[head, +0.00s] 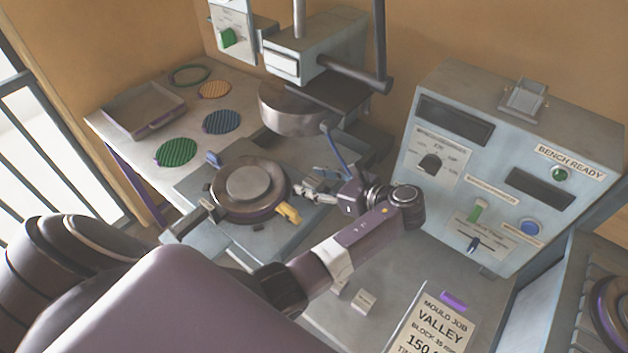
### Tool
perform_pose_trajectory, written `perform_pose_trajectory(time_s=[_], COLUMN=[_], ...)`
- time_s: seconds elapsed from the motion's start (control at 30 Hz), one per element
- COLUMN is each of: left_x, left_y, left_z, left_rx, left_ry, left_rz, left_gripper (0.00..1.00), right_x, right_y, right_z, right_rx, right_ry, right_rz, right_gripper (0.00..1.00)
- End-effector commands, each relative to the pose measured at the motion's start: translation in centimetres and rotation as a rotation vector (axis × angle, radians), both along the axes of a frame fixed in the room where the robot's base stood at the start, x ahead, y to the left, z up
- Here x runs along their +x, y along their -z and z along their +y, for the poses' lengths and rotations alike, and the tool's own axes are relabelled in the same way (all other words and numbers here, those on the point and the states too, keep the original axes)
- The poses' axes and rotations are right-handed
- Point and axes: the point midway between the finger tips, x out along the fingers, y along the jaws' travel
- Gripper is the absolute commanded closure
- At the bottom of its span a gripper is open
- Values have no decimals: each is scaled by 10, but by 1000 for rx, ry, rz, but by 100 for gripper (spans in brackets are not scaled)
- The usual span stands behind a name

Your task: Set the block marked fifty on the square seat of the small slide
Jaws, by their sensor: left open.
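A small pale block (363,301) sits on the grey bench top near the job card; its marking is too small to read. A second small pale piece (340,284) is partly behind my arm. I cannot tell for sure which part is the small slide with the square seat. My left gripper (308,190) is open, pointing left at the right side of the round press plate (250,183), close to a yellow tab (289,213). Whether it touches anything there is unclear. My right gripper is not in view.
The press head (292,107) hangs behind the plate. A control box (505,165) with a grey bracket (523,97) on top stands right. A job card (432,325) lies in front. A tray (143,108) and coloured discs (176,152) occupy the left table.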

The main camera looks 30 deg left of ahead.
Motion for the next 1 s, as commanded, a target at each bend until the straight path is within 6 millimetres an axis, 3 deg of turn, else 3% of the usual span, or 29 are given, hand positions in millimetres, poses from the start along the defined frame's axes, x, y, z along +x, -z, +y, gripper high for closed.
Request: perform_pose_trajectory(time_s=[0.17,0.4,0.6,1.0], left_x=[1,-3,-5,-6], left_y=[-9,-23,-34,-37], left_z=[0,-41,-64,-69], left_rx=[0,-3,-1,0], left_ry=[0,1,1,0], left_rz=[-4,-1,-2,-1], left_gripper=[53,53,53,53], right_x=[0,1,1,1], right_y=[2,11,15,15], right_z=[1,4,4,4], right_rx=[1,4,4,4], right_ry=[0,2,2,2], right_rz=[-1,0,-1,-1], right_gripper=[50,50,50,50])
